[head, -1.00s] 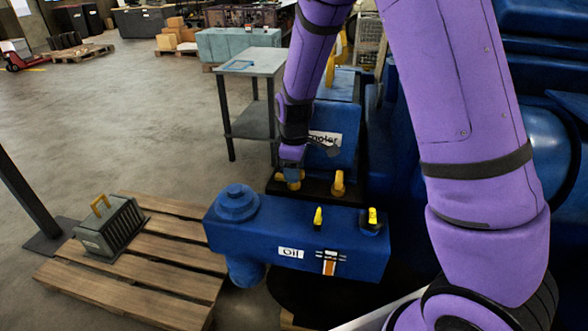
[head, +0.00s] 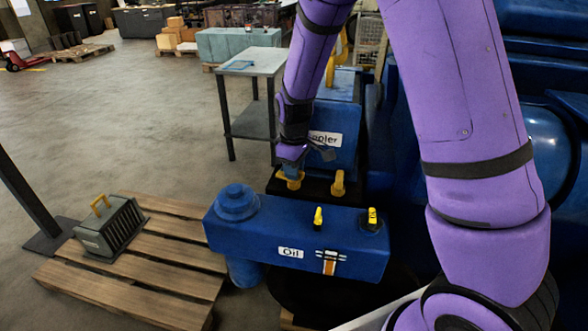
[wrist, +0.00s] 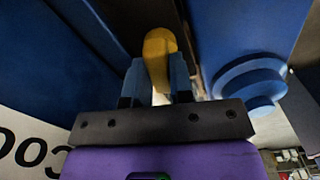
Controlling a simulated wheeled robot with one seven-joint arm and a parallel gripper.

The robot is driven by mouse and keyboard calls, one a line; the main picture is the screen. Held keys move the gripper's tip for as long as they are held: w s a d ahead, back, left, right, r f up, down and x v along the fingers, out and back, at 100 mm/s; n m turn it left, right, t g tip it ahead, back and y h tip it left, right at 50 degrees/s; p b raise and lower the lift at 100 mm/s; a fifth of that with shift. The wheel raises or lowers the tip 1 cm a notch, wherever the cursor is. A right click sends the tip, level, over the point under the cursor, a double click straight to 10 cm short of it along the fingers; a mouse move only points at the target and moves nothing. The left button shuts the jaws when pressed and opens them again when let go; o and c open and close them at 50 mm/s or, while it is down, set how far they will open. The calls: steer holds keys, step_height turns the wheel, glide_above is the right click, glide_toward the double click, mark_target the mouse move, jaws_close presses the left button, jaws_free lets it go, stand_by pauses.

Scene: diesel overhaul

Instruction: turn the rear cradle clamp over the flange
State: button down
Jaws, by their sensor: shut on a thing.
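My gripper (head: 291,168) is shut on a yellow clamp (head: 290,181) at the left front of the dark cradle (head: 313,190), below the blue cooler (head: 340,157). In the wrist view the two blue fingers (wrist: 157,82) of my gripper pinch the yellow clamp (wrist: 158,45) from both sides. A second yellow clamp (head: 338,183) stands upright on the cradle to the right, apart from the gripper. The cooler's flange is hard to make out, and I cannot tell whether the held clamp lies over it.
A blue oil housing (head: 290,232) with two small yellow-tipped fittings stands just in front of the cradle. A wooden pallet (head: 150,255) with a grey finned box (head: 110,226) is at left. A grey table (head: 252,62) stands behind. Blue machinery fills the right.

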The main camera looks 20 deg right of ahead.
steer(key=m, duration=1.1)
steer(key=shift+m, duration=2.1)
steer(key=c, duration=1)
jaws_free()
step_height(320, 180, up, 10)
steer(key=shift+f, duration=0.15)
steer(key=shift+r, duration=0.55)
